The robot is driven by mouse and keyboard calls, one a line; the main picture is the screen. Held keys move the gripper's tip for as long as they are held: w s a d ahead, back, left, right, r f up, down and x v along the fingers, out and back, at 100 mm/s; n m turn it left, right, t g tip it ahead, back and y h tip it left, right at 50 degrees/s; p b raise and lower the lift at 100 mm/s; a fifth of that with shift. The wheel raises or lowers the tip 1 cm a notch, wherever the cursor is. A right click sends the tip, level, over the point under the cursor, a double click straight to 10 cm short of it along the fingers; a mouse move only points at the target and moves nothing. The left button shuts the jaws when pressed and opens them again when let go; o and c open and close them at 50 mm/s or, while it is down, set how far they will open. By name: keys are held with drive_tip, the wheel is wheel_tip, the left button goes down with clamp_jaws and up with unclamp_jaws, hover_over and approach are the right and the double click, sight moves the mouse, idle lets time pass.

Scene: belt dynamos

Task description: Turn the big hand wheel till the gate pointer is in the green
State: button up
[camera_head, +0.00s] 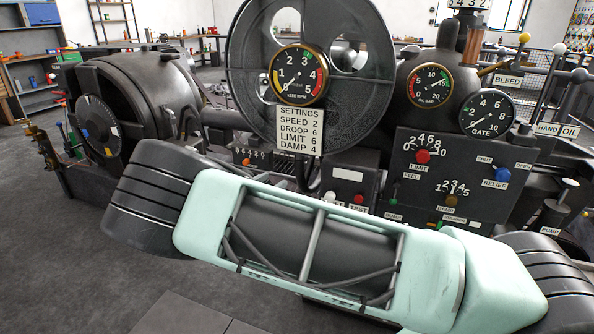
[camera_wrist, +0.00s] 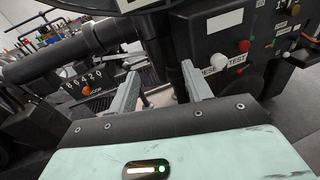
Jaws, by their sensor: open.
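The gate gauge (camera_head: 487,112), a black dial marked GATE in a pale rim, stands at the upper right in the head view. The gripper is hidden in the head view.
A settings card (camera_head: 299,130) reads speed 2, droop 6, limit 6, damp 4. A dark control panel (camera_head: 425,190) with coloured knobs is at right. Open grey floor (camera_head: 60,280) lies at lower left.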

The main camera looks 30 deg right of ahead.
sight(297, 159)
drive_tip(key=shift+n+t, duration=0.4)
drive_tip(key=x, duration=0.8)
drive_tip(key=w+x, duration=0.1)
drive_tip(key=x, duration=0.8)
drive_tip(key=shift+a+r, duration=0.1)
drive_tip(key=shift+r, duration=0.05)
